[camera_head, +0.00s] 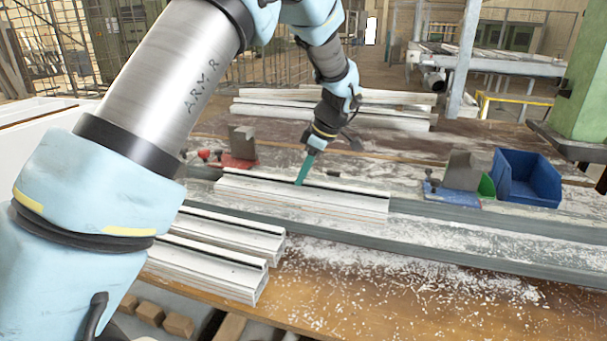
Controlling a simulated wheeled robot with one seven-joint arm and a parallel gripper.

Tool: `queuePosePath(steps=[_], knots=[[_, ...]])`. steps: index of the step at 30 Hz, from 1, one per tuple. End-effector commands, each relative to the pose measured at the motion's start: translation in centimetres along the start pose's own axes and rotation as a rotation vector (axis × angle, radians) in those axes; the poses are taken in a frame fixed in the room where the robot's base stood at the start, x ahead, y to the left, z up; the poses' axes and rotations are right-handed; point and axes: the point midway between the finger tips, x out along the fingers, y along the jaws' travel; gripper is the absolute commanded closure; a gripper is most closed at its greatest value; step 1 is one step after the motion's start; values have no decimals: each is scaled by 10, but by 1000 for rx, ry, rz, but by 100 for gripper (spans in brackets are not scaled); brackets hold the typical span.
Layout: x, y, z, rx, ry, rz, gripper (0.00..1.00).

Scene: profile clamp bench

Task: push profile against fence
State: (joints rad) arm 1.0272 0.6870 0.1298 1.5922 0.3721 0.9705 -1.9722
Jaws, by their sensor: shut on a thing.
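A long white profile (300,200) lies lengthwise on the bench in the head view, left of centre. A dark strip runs along its top rear edge, where the fence would be; I cannot tell whether they touch or a gap remains. My gripper (300,180) comes down from above with narrow teal fingers. Its tips meet the top of the profile near the middle and are shut on it. The exact grip is too small to see. A red clamp (238,160) stands behind the left end. A blue clamp (452,192) with a grey block stands past the right end.
More white profiles (215,262) lie at the front left, and others (340,103) at the back. A green post (590,80) rises at the far right. Pale chips cover the front bench.

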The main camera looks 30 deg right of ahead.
Motion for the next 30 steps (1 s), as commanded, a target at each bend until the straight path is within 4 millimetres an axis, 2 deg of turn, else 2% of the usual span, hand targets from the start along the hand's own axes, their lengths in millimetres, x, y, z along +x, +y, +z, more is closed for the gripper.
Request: queuePosePath(steps=[17,18,27,30], knots=[[0,0,0,0,0,1,100],[0,0,0,0,0,1,73],[0,0,0,0,0,0,40],[0,0,0,0,0,0,40]])
